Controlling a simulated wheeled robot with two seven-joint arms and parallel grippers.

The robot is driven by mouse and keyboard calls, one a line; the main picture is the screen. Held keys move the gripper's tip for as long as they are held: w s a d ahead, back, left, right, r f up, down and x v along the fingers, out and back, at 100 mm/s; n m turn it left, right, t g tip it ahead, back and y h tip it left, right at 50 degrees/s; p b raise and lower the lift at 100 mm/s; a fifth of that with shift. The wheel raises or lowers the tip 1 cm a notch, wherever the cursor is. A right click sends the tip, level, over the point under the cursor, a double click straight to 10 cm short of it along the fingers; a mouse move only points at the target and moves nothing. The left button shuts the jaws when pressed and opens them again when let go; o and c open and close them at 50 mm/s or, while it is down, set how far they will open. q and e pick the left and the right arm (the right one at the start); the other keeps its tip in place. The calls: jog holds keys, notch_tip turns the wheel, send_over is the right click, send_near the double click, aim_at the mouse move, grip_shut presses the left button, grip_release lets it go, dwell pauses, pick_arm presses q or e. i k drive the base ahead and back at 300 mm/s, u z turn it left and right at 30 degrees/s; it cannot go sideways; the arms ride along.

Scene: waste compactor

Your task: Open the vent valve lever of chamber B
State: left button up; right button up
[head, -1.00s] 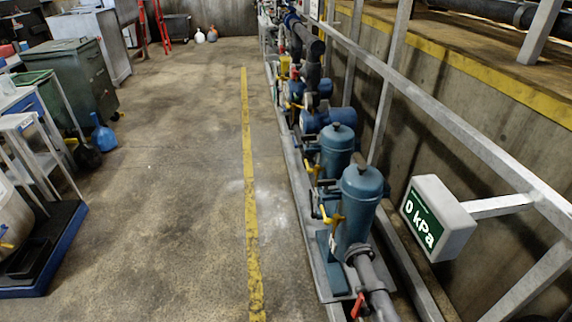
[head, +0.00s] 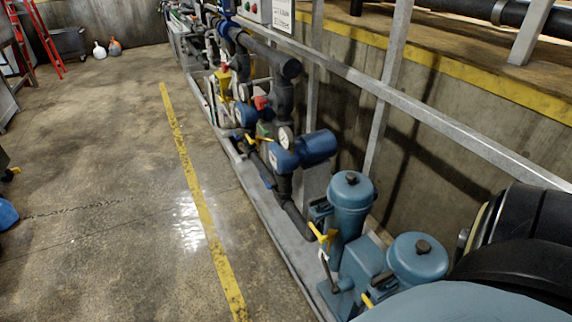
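Two blue-green canisters stand at the lower right, a farther one (head: 349,200) and a nearer one (head: 418,262). A yellow lever (head: 322,236) sits on the left side of the farther canister. Another yellow lever (head: 368,300) shows in part beside the nearer canister. No chamber letter is readable, so I cannot tell which lever belongs to chamber B. A large black and pale blue rounded shape close to the camera covers the bottom right corner and hides what lies behind it. Neither gripper is in view.
A pipe run with a blue motor (head: 316,147), gauges and more yellow handles (head: 260,140) extends toward the back. A metal railing (head: 440,120) runs along the right. The floor left of the yellow line (head: 190,180) is mostly clear.

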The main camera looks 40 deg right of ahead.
aim_at(323, 238)
jog(key=i, duration=2)
jog(key=z, duration=2.5)
